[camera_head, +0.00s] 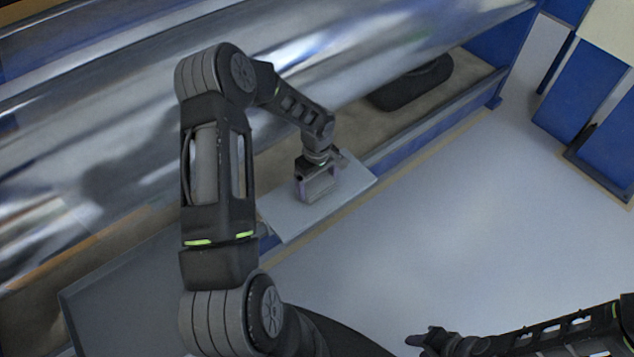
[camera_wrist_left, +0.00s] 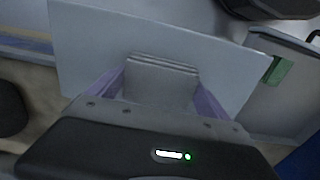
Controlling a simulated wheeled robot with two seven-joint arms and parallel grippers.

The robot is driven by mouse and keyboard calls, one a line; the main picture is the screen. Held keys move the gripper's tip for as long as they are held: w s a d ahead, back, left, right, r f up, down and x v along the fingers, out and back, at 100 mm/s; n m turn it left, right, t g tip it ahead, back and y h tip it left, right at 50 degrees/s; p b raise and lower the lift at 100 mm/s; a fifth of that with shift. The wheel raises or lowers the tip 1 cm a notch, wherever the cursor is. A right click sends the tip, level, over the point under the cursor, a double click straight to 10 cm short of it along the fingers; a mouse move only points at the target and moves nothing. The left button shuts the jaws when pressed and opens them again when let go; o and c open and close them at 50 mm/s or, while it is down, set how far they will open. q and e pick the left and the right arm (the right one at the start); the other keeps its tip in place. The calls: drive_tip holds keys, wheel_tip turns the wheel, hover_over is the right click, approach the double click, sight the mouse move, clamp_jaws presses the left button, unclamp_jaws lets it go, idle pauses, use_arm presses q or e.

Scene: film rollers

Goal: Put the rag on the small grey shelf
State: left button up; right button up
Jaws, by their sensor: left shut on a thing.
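The small grey shelf (camera_head: 291,219) is a flat light-grey plate beside the big shiny roller. It also fills the upper middle of the left wrist view (camera_wrist_left: 90,50). My left gripper (camera_head: 318,190) is over the shelf, pointing down. In the left wrist view its purple fingers (camera_wrist_left: 160,90) are shut on the rag (camera_wrist_left: 160,82), a grey folded cloth with layered edges. The rag is over the shelf's surface; I cannot tell whether it touches it. My right gripper (camera_head: 430,340) is at the bottom right, far from the shelf, and its fingers are too dark to read.
The large shiny film roller (camera_head: 130,130) runs diagonally behind the shelf. A black object (camera_head: 412,84) lies in the trough by the blue frame (camera_head: 430,123). Blue panels (camera_head: 575,95) stand at the right. The pale floor (camera_head: 480,220) is clear.

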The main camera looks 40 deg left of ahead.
sight(317, 183)
use_arm(q)
drive_tip(key=shift+f, duration=0.2)
drive_tip(key=o, duration=1.1)
drive_tip(key=shift+r, duration=0.1)
drive_tip(key=shift+r, duration=0.1)
wheel_tip(317, 183, up, 12)
drive_tip(key=shift+r+p, duration=0.1)
drive_tip(key=shift+p, duration=0.3)
